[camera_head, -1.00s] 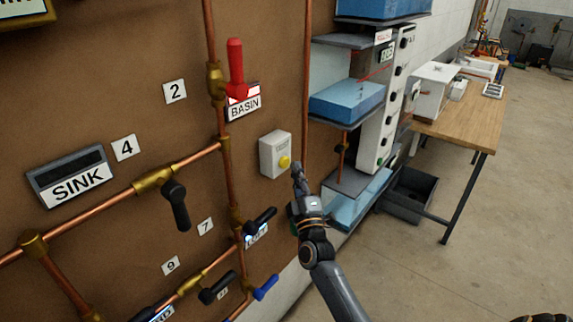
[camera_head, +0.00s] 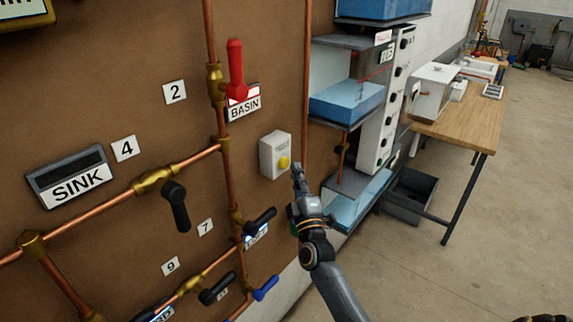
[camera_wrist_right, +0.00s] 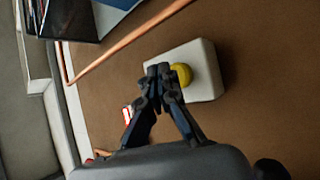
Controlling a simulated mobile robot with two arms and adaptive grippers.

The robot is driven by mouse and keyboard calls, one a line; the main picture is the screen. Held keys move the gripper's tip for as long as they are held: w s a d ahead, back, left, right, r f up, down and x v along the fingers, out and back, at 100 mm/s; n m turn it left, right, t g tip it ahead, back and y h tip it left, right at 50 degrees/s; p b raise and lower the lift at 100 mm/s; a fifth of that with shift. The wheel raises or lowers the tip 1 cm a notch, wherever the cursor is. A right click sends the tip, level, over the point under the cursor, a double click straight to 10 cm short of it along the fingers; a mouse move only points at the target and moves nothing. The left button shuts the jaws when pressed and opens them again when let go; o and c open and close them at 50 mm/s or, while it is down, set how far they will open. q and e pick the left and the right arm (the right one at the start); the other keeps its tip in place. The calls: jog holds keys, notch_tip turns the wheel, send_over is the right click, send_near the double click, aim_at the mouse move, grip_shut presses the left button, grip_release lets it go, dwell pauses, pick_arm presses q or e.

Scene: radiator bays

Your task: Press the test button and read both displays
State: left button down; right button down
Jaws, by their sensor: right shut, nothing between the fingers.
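The test button is a yellow round button (camera_head: 284,162) on a pale box (camera_head: 270,155) fixed to the brown panel. The button (camera_wrist_right: 184,75) and its box (camera_wrist_right: 208,70) also show in the right wrist view. My right gripper (camera_head: 297,168) is shut and empty, its tips close beside the button. In the wrist view the tips (camera_wrist_right: 158,71) overlap the button's edge; I cannot tell whether they touch. The SINK display (camera_head: 68,167) has a dark window with no readable figures. The BASIN display (camera_head: 243,102) is partly hidden by a red lever. My left gripper is not in view.
Copper pipes (camera_head: 225,170) with brass fittings run across the panel. The red lever (camera_head: 236,65) and black handles (camera_head: 176,205) stick out from it. A rack with blue boxes (camera_head: 347,101) stands right of the panel, with a wooden bench (camera_head: 465,118) beyond.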

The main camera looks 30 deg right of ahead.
jog(key=shift+w, duration=0.15)
jog(key=shift+w+a, duration=0.15)
jog(key=shift+w, duration=0.1)
jog(key=shift+w+a, duration=0.2)
jog(key=shift+w, duration=0.25)
dwell(1.0)
dwell(0.3)
jog(key=shift+s+d+p, duration=0.35)
jog(key=shift+s+p, duration=0.3)
jog(key=shift+s, duration=0.25)
